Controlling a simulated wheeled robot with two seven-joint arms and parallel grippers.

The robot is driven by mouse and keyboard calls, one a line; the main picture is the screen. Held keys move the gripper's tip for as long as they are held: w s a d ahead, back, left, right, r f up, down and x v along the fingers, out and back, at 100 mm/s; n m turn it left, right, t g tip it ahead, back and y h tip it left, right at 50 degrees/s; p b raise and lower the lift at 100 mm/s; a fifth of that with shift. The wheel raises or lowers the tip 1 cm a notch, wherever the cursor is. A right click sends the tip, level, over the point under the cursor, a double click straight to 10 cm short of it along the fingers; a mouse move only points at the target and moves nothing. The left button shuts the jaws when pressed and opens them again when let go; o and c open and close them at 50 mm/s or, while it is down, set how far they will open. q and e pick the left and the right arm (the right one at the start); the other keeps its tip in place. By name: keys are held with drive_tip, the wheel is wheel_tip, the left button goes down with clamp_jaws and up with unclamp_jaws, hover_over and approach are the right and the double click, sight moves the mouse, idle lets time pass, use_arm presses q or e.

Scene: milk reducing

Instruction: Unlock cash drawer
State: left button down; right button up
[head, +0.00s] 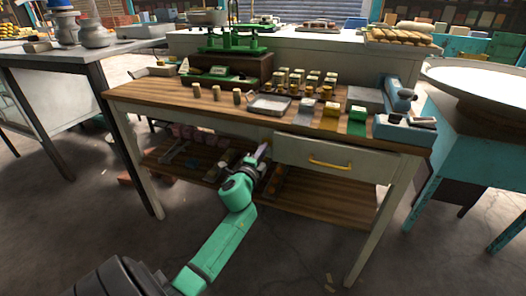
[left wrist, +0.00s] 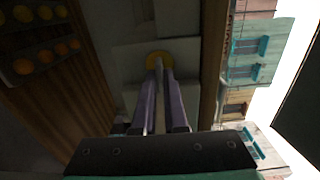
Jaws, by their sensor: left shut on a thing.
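The drawer (head: 335,158) with a yellow handle (head: 330,164) sits under the right half of the wooden table and looks shut. My left gripper (head: 263,151) is just left of the drawer front, below the tabletop edge. In the left wrist view, its two purple-grey fingers (left wrist: 160,85) are nearly together on a thin grey piece (left wrist: 159,82), probably a key. Its far end meets or overlaps a round yellow disc (left wrist: 158,60) on a pale panel. I cannot tell whether it is inserted. My right gripper is not in view.
The wooden table (head: 170,95) carries a green scale (head: 228,38), a metal tray (head: 268,104) and several small jars. A lower shelf (head: 320,200) runs beneath the drawer. A teal stand (head: 455,150) is close on the right.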

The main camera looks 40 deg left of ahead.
use_arm(q)
drive_tip(key=c, duration=1.2)
unclamp_jaws()
drive_tip(key=shift+c, duration=0.2)
drive_tip(key=v, duration=1.4)
drive_tip(key=shift+s+b, duration=0.3)
drive_tip(key=shift+d, duration=0.15)
